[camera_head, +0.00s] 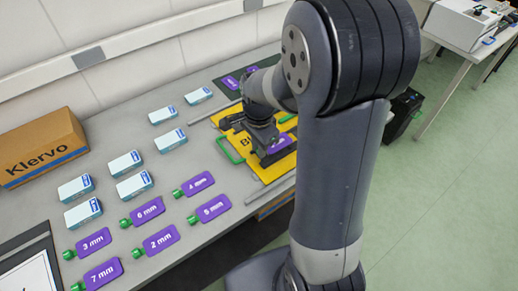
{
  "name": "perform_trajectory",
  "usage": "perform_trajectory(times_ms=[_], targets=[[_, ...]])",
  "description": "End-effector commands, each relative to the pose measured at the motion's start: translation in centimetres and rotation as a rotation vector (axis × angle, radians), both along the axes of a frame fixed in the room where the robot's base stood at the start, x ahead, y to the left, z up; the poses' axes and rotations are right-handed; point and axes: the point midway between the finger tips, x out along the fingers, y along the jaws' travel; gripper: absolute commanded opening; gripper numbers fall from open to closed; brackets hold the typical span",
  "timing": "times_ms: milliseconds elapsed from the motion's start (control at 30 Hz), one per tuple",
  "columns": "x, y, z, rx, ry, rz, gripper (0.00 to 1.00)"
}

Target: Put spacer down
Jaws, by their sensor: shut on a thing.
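My gripper (270,152) is low over a yellow board (230,143) near the table's right edge. It is shut on a purple spacer (281,143), partly hidden by the gripper and arm; its label cannot be read. I cannot tell whether the spacer touches the board. Other purple spacers with green ends lie flat on the grey table: 4 mm (198,184), 5 mm (214,208), 6 mm (150,211), 2 mm (162,240), 3 mm (94,242) and 7 mm (104,275).
Several white-blue boxes (133,185) stand left of the spacers. A cardboard box (42,150) marked Klervo is at the far left. A dark mat (222,83) with purple pieces (231,82) lies behind the board.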

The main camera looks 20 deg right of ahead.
Motion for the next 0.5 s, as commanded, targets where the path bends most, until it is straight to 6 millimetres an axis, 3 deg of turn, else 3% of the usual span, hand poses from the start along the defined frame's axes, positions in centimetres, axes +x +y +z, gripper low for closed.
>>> perform_trajectory(times_ms=[133,500], targets=[[0.0,0.0,-1.6,0.0,0.001,0.0,0.0],[0.0,0.0,-2.1,0.0,0.0,0.0,0.0]])
